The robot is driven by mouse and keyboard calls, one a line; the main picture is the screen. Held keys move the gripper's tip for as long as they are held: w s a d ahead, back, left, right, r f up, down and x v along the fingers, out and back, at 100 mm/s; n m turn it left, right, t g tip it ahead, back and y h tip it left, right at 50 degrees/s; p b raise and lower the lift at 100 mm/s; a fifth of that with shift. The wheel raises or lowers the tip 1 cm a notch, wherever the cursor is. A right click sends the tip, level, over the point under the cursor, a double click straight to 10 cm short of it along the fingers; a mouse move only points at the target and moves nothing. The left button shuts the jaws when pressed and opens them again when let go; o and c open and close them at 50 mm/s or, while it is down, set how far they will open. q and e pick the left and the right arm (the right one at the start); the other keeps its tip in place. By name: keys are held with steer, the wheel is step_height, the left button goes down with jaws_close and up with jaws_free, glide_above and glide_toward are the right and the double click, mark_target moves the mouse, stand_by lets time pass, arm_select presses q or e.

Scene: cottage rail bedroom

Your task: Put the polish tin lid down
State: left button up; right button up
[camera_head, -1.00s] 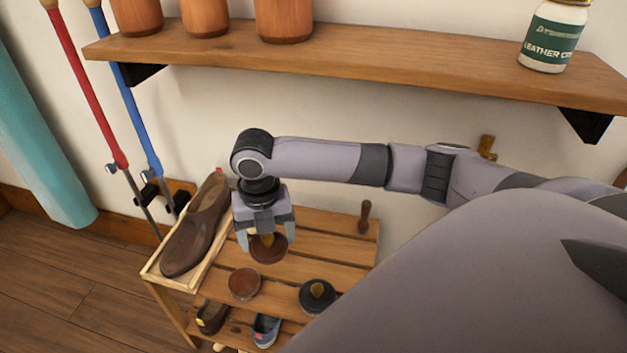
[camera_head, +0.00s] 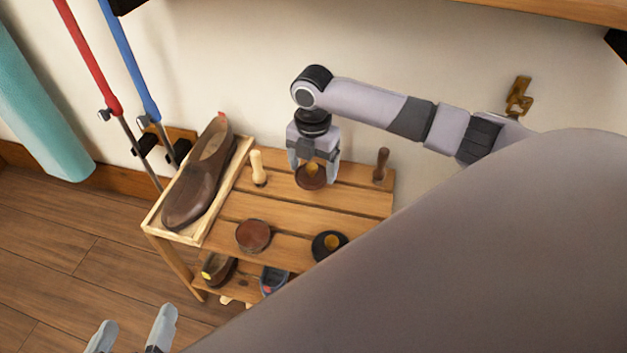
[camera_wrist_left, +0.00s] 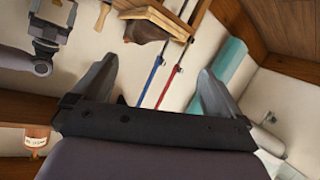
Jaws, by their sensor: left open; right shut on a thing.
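The brown polish tin lid (camera_head: 309,182) with its gold knob is held in my right gripper (camera_head: 313,173). It is over the back slats of the wooden rack (camera_head: 280,208); I cannot tell whether it touches them. A round brown tin (camera_head: 253,236) sits on the front slats, to the lid's front left. A black tin with a gold knob (camera_head: 325,249) sits to the front right. My left gripper (camera_head: 135,326) is open and empty at the bottom left, away from the rack; its spread fingers also show in the left wrist view (camera_wrist_left: 158,85).
A brown shoe (camera_head: 202,172) lies in a pale tray at the rack's left. A light-handled brush (camera_head: 257,167) and a dark-handled one (camera_head: 381,165) stand on the back slats. Shoes sit on the lower shelf. Red and blue poles (camera_head: 92,58) lean behind. A wall shelf (camera_head: 570,8) is above.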

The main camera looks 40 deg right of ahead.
mark_target(313, 179)
step_height(313, 179, down, 4)
steer(key=shift+f+b, duration=0.2)
steer(key=shift+b, duration=0.7)
arm_select(q)
steer(key=shift+w+d+f+h, duration=0.1)
steer(key=shift+d+f+h, duration=0.05)
steer(key=shift+d+h, duration=0.4)
arm_select(e)
steer(key=shift+f, duration=0.15)
steer(key=o, duration=0.9)
